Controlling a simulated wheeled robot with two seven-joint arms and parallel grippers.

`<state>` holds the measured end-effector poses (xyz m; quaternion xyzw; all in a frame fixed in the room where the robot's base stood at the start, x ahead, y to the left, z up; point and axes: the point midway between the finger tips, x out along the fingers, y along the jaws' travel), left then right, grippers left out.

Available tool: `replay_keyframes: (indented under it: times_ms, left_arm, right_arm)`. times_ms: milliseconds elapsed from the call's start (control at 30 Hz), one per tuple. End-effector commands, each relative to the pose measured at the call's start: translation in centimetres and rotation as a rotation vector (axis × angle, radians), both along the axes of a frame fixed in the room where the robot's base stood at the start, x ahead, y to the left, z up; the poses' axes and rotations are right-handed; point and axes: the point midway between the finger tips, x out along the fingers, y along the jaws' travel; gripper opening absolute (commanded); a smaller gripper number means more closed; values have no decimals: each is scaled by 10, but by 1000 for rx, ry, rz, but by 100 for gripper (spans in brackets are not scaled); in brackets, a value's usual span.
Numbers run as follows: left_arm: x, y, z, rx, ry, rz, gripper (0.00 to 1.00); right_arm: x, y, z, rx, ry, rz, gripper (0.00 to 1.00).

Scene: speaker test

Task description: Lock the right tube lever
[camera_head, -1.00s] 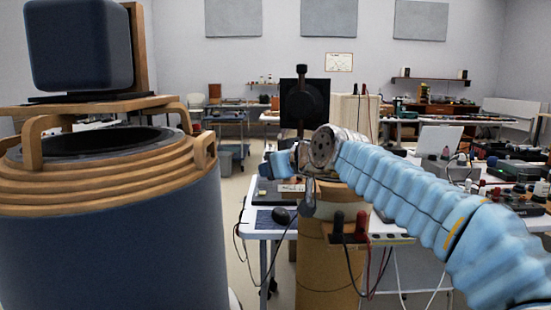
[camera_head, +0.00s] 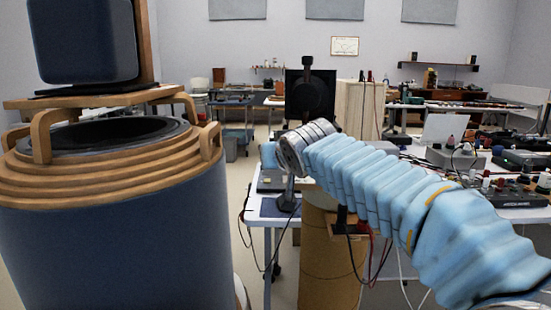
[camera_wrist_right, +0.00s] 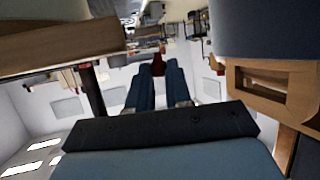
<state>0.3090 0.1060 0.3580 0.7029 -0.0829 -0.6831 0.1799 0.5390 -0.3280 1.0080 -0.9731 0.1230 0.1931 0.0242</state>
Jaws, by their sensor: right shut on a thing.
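My right arm in its light blue sleeve reaches in from the right in the head view, with a grey ringed wrist at its end. The right gripper is mostly hidden behind that wrist there. In the right wrist view, the two blue fingers of my right gripper (camera_wrist_right: 158,72) are close together on a small dark red piece (camera_wrist_right: 158,62). I cannot tell whether this piece is the lever. A tan tube (camera_head: 325,268) stands below the wrist, its top partly hidden by the arm. No lever shows clearly in the head view. My left gripper is not in view.
A large blue drum (camera_head: 110,250) with stacked wooden rings fills the left, with a dark blue box above it. A black panel with a round driver (camera_head: 309,92) stands behind the wrist. Cables hang by the white table (camera_head: 257,222). Instruments crowd the right bench.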

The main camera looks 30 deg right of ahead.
Motion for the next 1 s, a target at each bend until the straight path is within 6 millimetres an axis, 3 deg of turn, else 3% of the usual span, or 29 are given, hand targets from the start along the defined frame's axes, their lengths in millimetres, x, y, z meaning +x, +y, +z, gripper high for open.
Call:
replay_keyframes:
  times_ms: [33,100,467,567,1000]
  left_arm:
    - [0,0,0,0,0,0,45]
    - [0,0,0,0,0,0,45]
    - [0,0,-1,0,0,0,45]
    - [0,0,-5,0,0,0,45]
    - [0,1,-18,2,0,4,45]
  right_arm:
    - [0,0,0,0,0,0,21]
    - [0,0,0,1,1,0,30]
    - [-4,2,2,0,0,0,30]
    - [-16,6,7,-3,-2,2,30]
    - [-106,28,45,1,-3,1,30]
